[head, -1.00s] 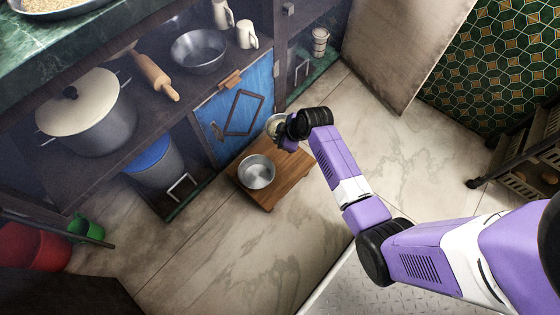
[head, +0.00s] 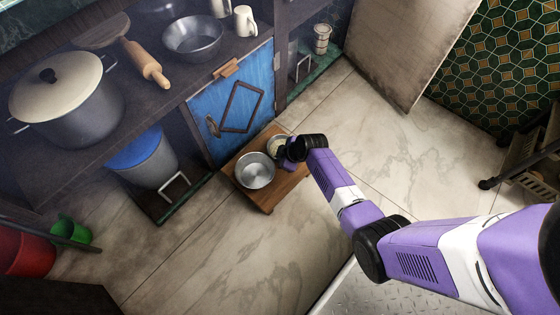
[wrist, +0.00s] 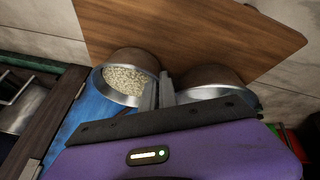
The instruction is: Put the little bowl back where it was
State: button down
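A small metal bowl of pale grain (head: 276,147) is at the far right part of a low wooden board (head: 268,199) on the floor. It also shows in the wrist view (wrist: 125,82), left of my fingers. My gripper (head: 287,150) is at this bowl's right side, partly covering it. In the wrist view my fingertips (wrist: 157,88) are close together at its near rim, which seems pinched between them. A wider empty metal bowl (head: 255,171) stands on the board beside it and shows right of my fingers (wrist: 205,83). Whether the grain bowl fully rests on the board is unclear.
A blue cabinet door (head: 232,110) stands right behind the board. A shelf above holds a lidded pot (head: 70,108), a rolling pin (head: 146,63) and a metal basin (head: 193,39). A blue-lidded bin (head: 145,160) is to the left. The floor (head: 215,245) in front is clear.

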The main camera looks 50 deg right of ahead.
jog(key=shift+f, duration=0.3)
jog(key=shift+f, duration=0.15)
jog(key=c, duration=1.7)
grip_release()
